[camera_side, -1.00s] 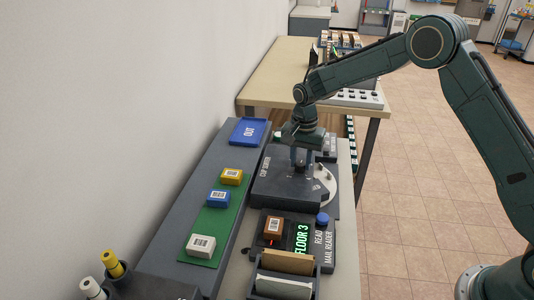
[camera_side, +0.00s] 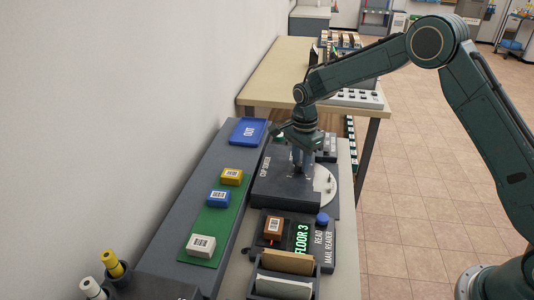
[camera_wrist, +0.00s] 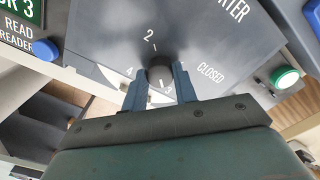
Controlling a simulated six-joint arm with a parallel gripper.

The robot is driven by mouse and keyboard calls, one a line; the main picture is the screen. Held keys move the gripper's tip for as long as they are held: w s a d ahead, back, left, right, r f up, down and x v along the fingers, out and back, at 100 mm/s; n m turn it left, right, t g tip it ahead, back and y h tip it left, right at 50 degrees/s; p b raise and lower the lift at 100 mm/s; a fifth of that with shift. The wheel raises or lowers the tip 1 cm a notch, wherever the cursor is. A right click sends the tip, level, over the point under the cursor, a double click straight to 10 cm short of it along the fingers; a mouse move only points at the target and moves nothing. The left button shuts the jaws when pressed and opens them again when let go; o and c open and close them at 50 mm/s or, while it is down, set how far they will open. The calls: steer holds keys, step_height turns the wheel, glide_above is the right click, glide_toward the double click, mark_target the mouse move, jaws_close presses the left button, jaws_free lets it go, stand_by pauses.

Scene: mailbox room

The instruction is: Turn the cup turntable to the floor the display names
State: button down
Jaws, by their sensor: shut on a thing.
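The display (camera_side: 302,238) reads "FLOOR 3" in green. The cup sorter (camera_side: 285,188) is a dark grey box with a pale round turntable (camera_side: 327,186) showing at its right side. In the wrist view a dark round knob (camera_wrist: 158,62) stands on the sorter's top, with "2", "4" and "CLOSED" printed around it. My gripper (camera_wrist: 160,76) is shut on this knob, one finger on each side. A small white mark shows at the knob's near side; its exact pointing is hard to tell. In the side view my gripper (camera_side: 301,168) hides the knob.
The mail reader has a blue button (camera_side: 322,219) and a brown parcel (camera_side: 273,227). Yellow, blue and white parcels lie on a green strip (camera_side: 205,235) at left, before a blue OUT tray (camera_side: 248,132). A green button (camera_wrist: 285,78) sits beside the sorter.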

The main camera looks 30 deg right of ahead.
steer(key=c, duration=1.1)
jaws_free()
steer(key=shift+r, duration=0.15)
step_height(320, 180, up, 14)
steer(key=shift+f, duration=0.2)
